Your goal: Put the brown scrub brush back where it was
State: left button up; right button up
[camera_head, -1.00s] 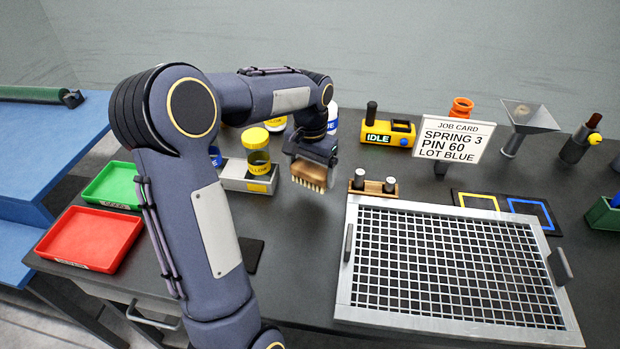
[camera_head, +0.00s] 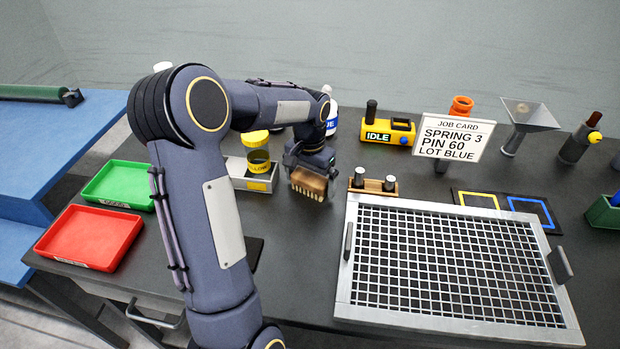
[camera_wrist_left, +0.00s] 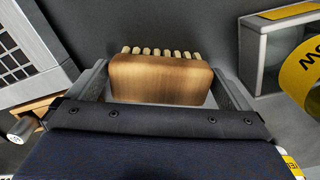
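The brown scrub brush (camera_head: 309,184) has a wooden back and a row of pale bristles pointing down in the head view. My left gripper (camera_head: 308,172) is shut on it, low over the dark table between the grey box and the metal grid. In the left wrist view the brush (camera_wrist_left: 162,78) sits between the two fingers of the gripper (camera_wrist_left: 165,95). I cannot tell whether the bristles touch the table. My right gripper is not in view.
A grey box with a yellow-lidded jar (camera_head: 258,160) stands just left of the brush. To the right are a wooden pin block (camera_head: 373,184) and a framed metal grid (camera_head: 350,300). Red (camera_head: 90,238) and green (camera_head: 118,185) trays lie at the left.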

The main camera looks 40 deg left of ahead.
aim_at(310, 176)
pick_arm(q)
notch_tip(310, 176, up, 12)
jog(key=s+d+f+t+h, duration=0.1)
jog(key=s+d+t, duration=0.1)
jog(key=s+d, duration=0.6)
jog(key=s+d+f+t+h+p, duration=0.1)
jog(key=s+d+f+t+h, duration=0.1)
jog(key=s+d, duration=0.7)
jog(key=s+t, duration=0.1)
jog(key=s, duration=0.3)
jog(key=shift+s+d+t+h, duration=0.2)
jog(key=shift+s+t+h, duration=0.1)
jog(key=shift+s, duration=0.05)
